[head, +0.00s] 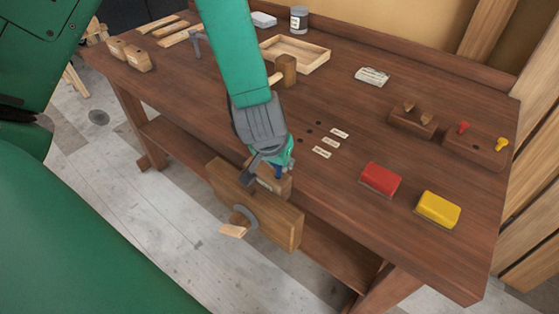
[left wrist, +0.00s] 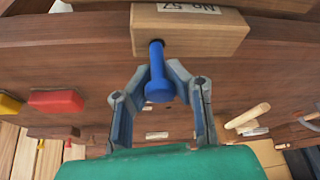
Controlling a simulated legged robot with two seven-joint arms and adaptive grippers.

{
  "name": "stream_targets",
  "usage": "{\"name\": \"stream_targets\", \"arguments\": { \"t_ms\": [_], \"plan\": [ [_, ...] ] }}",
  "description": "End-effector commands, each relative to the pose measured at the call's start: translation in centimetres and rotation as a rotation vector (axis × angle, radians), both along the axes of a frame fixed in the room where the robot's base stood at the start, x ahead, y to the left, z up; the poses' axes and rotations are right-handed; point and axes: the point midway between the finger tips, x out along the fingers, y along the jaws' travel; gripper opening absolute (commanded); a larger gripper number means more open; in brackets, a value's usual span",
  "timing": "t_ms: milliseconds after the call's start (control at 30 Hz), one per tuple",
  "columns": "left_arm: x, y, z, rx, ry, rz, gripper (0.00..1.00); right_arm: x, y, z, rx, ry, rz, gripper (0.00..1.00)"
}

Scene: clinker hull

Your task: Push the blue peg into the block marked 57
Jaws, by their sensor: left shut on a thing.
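The blue peg (left wrist: 157,72) shows in the left wrist view with its wide head toward the camera and its shaft against the face of the wooden block (left wrist: 222,38) marked No 57. How deep the shaft sits in the block cannot be told. My left gripper (left wrist: 160,70) has its fingers on both sides of the peg and is shut on it. The block (head: 284,184) is partly hidden behind the gripper. My right gripper is not in view.
A wooden vise jaw (head: 278,222) stands at the bench front below the block. A mallet (head: 285,70) and a shallow wooden tray (head: 312,54) lie behind my left arm. A red box (head: 381,180) and a yellow box (head: 438,209) lie to the right. Paper labels (head: 331,143) lie between.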

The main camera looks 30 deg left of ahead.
Motion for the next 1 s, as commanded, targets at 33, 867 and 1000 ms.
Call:
{"name": "stream_targets", "arguments": {
  "t_ms": [33, 867, 1000],
  "plan": [
    [0.0, 0.0, 0.0, 0.0, 0.0, 0.0, 0.0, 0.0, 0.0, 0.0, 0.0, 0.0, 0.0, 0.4],
    [0.0, 0.0, -1.4, 0.0, 0.001, 0.0, 0.0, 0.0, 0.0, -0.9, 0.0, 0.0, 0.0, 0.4],
    [0.0, 0.0, -1.8, -0.001, 0.001, 0.001, 0.0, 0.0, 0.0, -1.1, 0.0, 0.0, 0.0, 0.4]
  ]
}}
